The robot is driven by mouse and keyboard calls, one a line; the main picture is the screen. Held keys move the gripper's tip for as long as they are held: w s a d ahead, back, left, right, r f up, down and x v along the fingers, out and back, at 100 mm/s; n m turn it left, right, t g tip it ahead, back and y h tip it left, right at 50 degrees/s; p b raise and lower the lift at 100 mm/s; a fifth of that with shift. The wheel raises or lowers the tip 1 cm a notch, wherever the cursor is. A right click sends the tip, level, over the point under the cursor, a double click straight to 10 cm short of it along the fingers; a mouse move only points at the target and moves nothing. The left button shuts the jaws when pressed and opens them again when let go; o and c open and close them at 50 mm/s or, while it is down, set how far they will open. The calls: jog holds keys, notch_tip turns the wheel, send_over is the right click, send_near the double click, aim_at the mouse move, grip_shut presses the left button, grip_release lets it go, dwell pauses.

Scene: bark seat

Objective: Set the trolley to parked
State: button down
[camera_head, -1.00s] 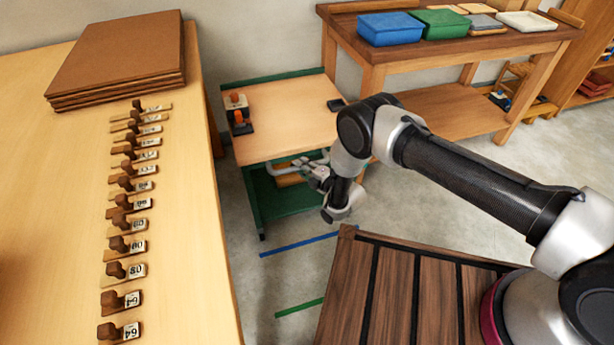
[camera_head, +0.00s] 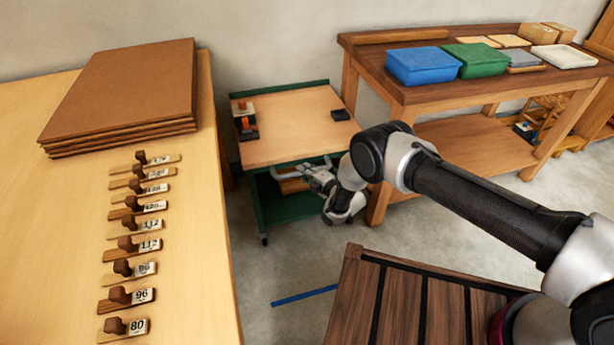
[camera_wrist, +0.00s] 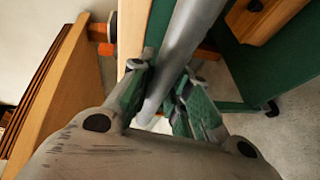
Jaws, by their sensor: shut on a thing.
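The trolley (camera_head: 295,130) stands near the wall, with a pale wooden top and a green frame and lower shelf. Its grey tubular handle (camera_head: 281,173) faces me below the top's near edge. My gripper (camera_head: 318,178) is at the handle. In the wrist view my gripper (camera_wrist: 166,88) is shut on the grey handle bar (camera_wrist: 190,40), with a green-padded finger on each side. The far wheels are hidden.
A workbench (camera_head: 75,230) with several knobbed number plates is on the left. A dark-topped table (camera_head: 445,98) with blue and green bins is close to the trolley's right. A blue floor line (camera_head: 304,296) lies on open floor between the trolley and my slatted wooden deck (camera_head: 400,300).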

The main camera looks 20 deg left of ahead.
jog(key=shift+w+a, duration=0.25)
jog(key=shift+w, duration=0.25)
jog(key=c, duration=1.3)
grip_release()
jog(key=shift+a, duration=0.1)
jog(key=v, duration=1.2)
jog(key=shift+w, duration=0.1)
